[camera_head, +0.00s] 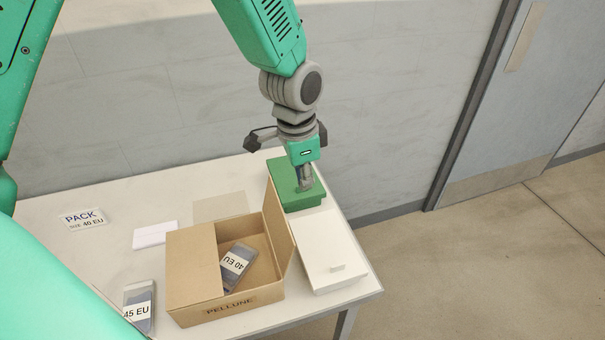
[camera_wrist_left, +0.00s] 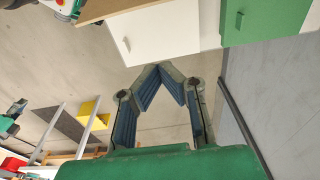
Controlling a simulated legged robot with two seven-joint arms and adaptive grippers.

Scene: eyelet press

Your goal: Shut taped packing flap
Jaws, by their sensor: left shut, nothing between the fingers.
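An open cardboard box (camera_head: 196,273) marked PELLUNE stands on the table. Its left flap lies folded inward over the left part of the opening. Its right flap (camera_head: 279,222) stands up, leaning slightly outward. A dark pack labelled 40 EU (camera_head: 236,266) lies inside. My left gripper (camera_head: 306,186) points down at the green box behind the right flap, apart from the cardboard box. Whether it touches the green lid cannot be told. In the left wrist view its fingers (camera_wrist_left: 163,72) are closed together with nothing between them. My right gripper is not seen.
A green box (camera_head: 310,201) and a white box (camera_head: 325,245) stand along the cardboard box's right side. A 45 EU pack (camera_head: 139,304), a white pad (camera_head: 155,234) and a PACK label (camera_head: 83,219) lie left. The wall is close behind.

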